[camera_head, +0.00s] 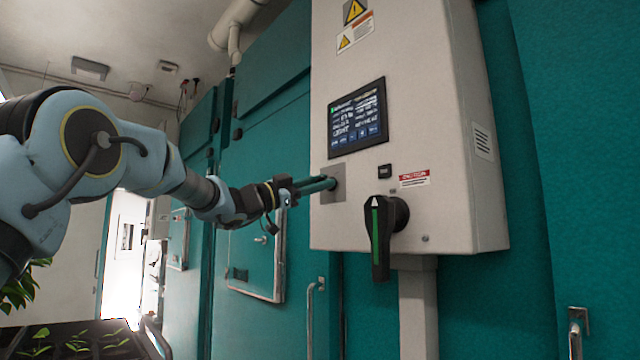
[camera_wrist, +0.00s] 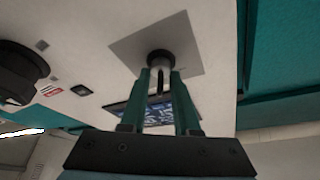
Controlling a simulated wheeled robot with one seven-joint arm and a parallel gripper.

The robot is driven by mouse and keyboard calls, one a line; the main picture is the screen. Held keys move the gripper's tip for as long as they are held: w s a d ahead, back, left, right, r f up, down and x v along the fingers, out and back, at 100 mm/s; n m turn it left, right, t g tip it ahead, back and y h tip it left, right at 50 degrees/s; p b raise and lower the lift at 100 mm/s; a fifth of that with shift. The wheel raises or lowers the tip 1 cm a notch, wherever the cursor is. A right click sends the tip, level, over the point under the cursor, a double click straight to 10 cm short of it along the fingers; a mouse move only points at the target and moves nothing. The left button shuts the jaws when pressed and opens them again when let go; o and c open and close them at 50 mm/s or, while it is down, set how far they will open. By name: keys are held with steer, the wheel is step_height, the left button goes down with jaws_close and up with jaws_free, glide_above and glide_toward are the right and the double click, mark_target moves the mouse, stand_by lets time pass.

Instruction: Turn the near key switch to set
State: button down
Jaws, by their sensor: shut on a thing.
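The key switch (camera_wrist: 160,58) sits on a grey square plate (camera_head: 333,184) at the left edge of the control box. In the wrist view the plate (camera_wrist: 185,40) surrounds the dark round collar of the switch. My gripper (camera_wrist: 161,75) reaches the switch with its two green fingers, one on each side of the light key piece, and is shut on it. In the head view my gripper (camera_head: 325,184) points right, its fingertips at the plate. The fingers hide most of the key there, and I cannot read its setting.
The pale control box (camera_head: 410,120) carries a lit screen (camera_head: 357,118) above the switch. A large black rotary handle (camera_head: 381,235) with a green stripe hangs to the right; it also shows in the wrist view (camera_wrist: 18,72). A plant tray (camera_head: 80,342) stands lower left.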

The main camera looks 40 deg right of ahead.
steer(key=c, duration=1)
jaws_free()
steer(key=b+v, duration=0.4)
steer(key=v, duration=0.6)
steer(key=shift+w+a+f+b, duration=0.15)
steer(key=shift+a+b, duration=0.15)
steer(key=shift+a, duration=0.05)
